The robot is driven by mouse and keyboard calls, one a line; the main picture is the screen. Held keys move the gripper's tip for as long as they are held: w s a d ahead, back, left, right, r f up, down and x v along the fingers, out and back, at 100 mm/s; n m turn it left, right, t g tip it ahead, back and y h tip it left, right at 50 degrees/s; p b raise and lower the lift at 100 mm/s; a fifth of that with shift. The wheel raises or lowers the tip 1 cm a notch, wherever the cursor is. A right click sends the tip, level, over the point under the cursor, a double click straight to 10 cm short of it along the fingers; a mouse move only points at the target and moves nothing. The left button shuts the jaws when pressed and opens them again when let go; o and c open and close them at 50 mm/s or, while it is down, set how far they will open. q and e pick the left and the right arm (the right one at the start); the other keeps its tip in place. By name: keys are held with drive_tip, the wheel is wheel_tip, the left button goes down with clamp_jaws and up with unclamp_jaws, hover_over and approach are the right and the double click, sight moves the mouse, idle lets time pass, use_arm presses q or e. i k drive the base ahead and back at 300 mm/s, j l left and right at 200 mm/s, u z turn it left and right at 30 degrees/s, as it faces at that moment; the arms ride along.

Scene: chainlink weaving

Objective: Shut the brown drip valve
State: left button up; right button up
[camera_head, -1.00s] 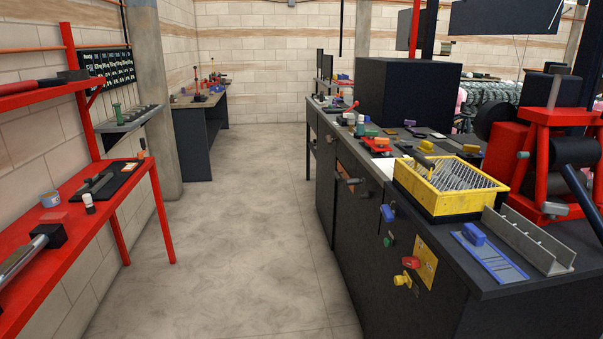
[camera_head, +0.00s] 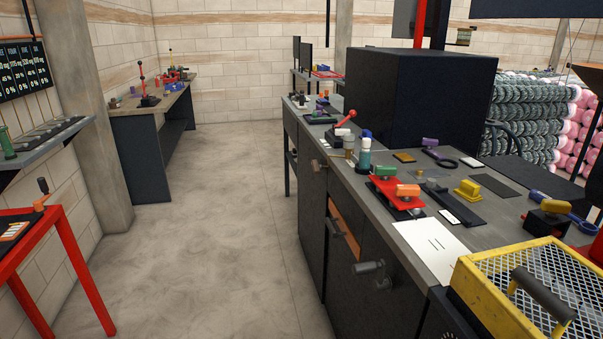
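I cannot pick out a brown drip valve with certainty. On the dark workbench (camera_head: 440,240) at the right stand a small olive-brown cylinder (camera_head: 349,146) and, beside it, a teal and white bottle (camera_head: 364,155). Neither of my grippers is in view.
A yellow mesh-topped box (camera_head: 520,295) fills the near right corner. A red table (camera_head: 45,245) stands at the left, a dark bench (camera_head: 150,135) at the back left. The concrete floor (camera_head: 215,240) between them is clear. A large black box (camera_head: 415,95) stands on the workbench.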

sight(315, 167)
drive_tip(key=i+z, duration=0.1)
drive_tip(key=i, duration=0.25)
drive_tip(key=k+z, duration=0.15)
drive_tip(key=z, duration=0.15)
drive_tip(key=k+z, duration=0.3)
drive_tip(key=i+j+z, duration=0.5)
drive_tip(key=j, duration=0.2)
drive_tip(key=i+j+z, duration=0.25)
drive_tip(key=j, duration=0.15)
drive_tip(key=i+j+z, duration=0.3)
drive_tip(key=j, duration=0.15)
drive_tip(key=k, duration=0.1)
